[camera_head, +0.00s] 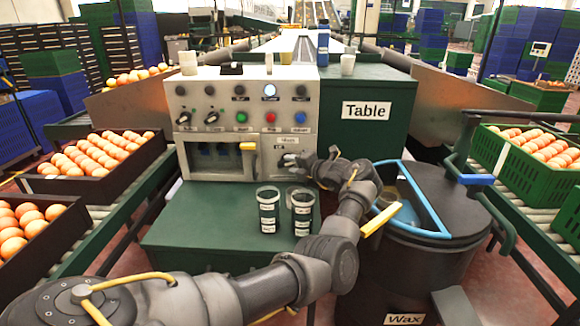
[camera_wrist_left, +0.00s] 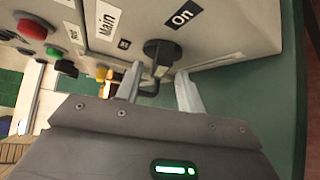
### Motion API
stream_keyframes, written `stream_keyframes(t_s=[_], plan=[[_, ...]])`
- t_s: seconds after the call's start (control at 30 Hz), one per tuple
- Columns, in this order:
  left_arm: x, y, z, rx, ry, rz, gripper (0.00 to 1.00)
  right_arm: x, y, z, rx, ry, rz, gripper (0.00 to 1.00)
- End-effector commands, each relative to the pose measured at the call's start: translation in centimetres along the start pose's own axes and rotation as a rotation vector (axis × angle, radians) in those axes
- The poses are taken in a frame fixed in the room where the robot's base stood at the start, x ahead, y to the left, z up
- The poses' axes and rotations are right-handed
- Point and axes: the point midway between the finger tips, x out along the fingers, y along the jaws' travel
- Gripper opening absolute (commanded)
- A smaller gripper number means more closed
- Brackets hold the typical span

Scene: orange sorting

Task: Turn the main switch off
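The main switch (camera_wrist_left: 162,52) is a black knob on the light grey control panel. In the left wrist view a "Main" label and an "On" label sit beside it, and a smaller label lies to its left. My left gripper (camera_wrist_left: 160,72) is at the switch, its two fingers apart, with a dark part of the knob between them. I cannot tell whether a finger touches it. In the head view the left gripper (camera_head: 294,161) is at the panel's lower right and hides most of the switch. My right gripper is not in view.
The control panel (camera_head: 210,95) carries several buttons and knobs above the switch. A black wax barrel (camera_head: 420,265) with a blue handle stands right of my arm. Crates of oranges flank both sides.

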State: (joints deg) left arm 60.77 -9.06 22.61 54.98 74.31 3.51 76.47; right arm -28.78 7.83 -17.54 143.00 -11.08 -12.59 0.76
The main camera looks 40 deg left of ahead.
Motion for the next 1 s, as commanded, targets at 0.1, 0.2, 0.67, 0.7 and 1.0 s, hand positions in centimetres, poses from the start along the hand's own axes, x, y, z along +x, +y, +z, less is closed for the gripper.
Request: stream_keyframes(t_s=[0.1, 0.2, 0.67, 0.7, 1.0], plan=[[1.2, 0.0, 0.0, 0.001, 0.000, 0.001, 0.38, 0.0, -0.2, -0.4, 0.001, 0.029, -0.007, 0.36], [1.6, 0.0, 0.0, 0.000, 0.001, 0.001, 0.38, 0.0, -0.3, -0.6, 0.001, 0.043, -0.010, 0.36], [1.7, 0.0, 0.0, 0.000, 0.000, 0.000, 0.15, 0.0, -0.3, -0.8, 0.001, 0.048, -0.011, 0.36], [1.7, 0.0, 0.0, 0.000, 0.000, 0.000, 0.09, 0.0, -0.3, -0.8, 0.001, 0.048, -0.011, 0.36], [1.7, 0.0, 0.0, -0.007, 0.000, -0.007, 0.00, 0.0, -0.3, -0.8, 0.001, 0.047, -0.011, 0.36]])
